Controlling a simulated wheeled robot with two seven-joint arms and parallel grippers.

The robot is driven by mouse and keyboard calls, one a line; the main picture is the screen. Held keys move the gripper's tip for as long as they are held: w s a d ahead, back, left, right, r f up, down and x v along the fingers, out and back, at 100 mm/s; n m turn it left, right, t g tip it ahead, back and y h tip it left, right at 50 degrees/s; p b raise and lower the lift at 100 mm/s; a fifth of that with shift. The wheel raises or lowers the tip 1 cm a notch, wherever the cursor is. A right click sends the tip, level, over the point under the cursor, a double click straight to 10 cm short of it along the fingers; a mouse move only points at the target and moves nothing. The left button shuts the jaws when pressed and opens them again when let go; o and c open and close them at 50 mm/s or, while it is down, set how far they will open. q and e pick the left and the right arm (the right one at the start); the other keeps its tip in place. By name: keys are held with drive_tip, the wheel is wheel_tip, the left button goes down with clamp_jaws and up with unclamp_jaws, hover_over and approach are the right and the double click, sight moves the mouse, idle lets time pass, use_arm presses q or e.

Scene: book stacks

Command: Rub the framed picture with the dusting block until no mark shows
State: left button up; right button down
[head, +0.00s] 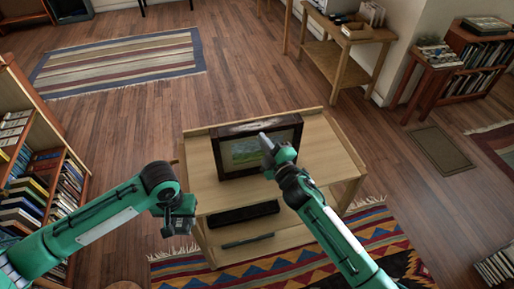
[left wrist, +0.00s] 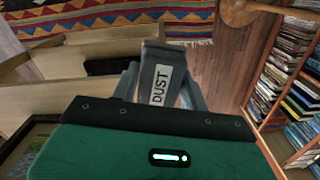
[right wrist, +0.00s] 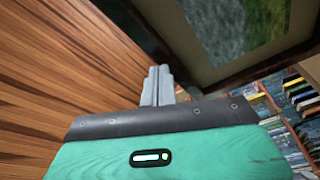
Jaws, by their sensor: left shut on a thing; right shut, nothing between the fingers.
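The framed picture (head: 238,154), a green landscape in a dark frame, stands upright on the light wooden table (head: 203,185). The dusting block (left wrist: 161,85) is grey with a white DUST label. My left gripper (head: 180,229) is shut on it, left of the table and apart from the picture. My right gripper (head: 265,139) is shut and empty, in front of the picture's right part; I cannot tell if it touches. The frame and part of the picture (right wrist: 225,30) fill the top of the right wrist view. I cannot make out clear marks on the picture.
A bookshelf (head: 62,160) stands at the left. The table has lower shelves with a dark box (head: 243,213). A patterned rug (head: 375,232) lies around the table's front. A side table (head: 335,60) stands behind. Open floor lies left of and behind the table.

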use_arm(q)
drive_tip(key=shift+s, duration=0.15)
use_arm(e)
drive_tip(key=a+r+n+g+y, duration=0.6)
drive_tip(key=a+r+n+y, duration=0.3)
drive_tip(key=n, duration=0.4)
use_arm(q)
drive_tip(key=shift+f+p, duration=0.15)
drive_tip(key=shift+p, duration=0.15)
drive_tip(key=shift+s, duration=0.1)
drive_tip(key=shift+s+f, duration=0.1)
drive_tip(key=shift+s+p, duration=0.1)
drive_tip(key=shift+p, duration=0.3)
drive_tip(key=shift+s+f, duration=0.15)
use_arm(e)
drive_tip(key=n+g+h, duration=1.1)
drive_tip(key=n+h, duration=0.7)
drive_tip(key=n, duration=0.2)
hover_over(285, 125)
drive_tip(key=shift+a+r, duration=0.15)
drive_tip(key=shift+r, duration=0.25)
use_arm(q)
drive_tip(key=shift+f, duration=0.15)
use_arm(e)
drive_tip(key=shift+f, duration=0.3)
use_arm(q)
drive_tip(key=shift+f+b, duration=0.55)
use_arm(e)
drive_tip(key=shift+f, duration=2.1)
